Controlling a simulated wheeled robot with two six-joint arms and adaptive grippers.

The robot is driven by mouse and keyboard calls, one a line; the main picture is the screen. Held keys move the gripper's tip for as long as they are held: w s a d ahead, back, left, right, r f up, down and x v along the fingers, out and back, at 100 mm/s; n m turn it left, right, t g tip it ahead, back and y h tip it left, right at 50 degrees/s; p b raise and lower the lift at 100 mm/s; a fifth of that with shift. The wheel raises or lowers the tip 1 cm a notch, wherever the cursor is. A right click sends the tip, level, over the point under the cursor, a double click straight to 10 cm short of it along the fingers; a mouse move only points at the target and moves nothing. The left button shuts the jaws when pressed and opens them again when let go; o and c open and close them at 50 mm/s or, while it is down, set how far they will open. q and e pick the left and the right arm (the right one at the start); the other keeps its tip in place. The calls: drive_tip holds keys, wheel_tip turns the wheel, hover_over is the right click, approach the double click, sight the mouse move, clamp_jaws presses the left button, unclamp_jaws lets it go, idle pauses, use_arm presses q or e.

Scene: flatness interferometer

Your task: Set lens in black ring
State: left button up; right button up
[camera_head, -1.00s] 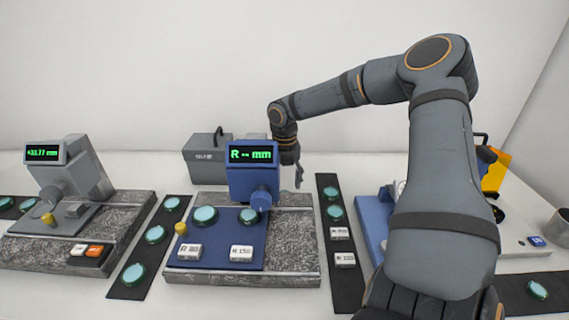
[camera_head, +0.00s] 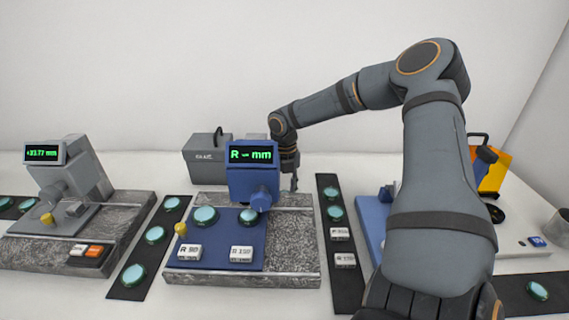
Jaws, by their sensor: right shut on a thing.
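My right gripper (camera_head: 292,183) is small in the picture, behind and just right of the blue instrument (camera_head: 250,178) with the "R -- mm" display. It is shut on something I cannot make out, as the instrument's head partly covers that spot. Two round teal lenses lie on the blue instrument's plate, a larger one (camera_head: 205,214) at the left and a smaller one (camera_head: 248,217) under the head. More teal lenses lie on the black strips, such as one on the middle left strip (camera_head: 155,235) and one on the right strip (camera_head: 335,213). I cannot pick out the black ring for certain. My left gripper is out of view.
A grey instrument (camera_head: 75,180) on a granite base stands at the left. A grey case (camera_head: 206,156) stands behind the blue instrument. White labelled blocks (camera_head: 241,252) sit on its plate. An orange and black object (camera_head: 492,165) and a cup (camera_head: 558,225) stand at the right.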

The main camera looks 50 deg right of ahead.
wheel_tip(320, 180, up, 18)
drive_tip(key=p, duration=0.2)
drive_tip(key=shift+s, duration=0.1)
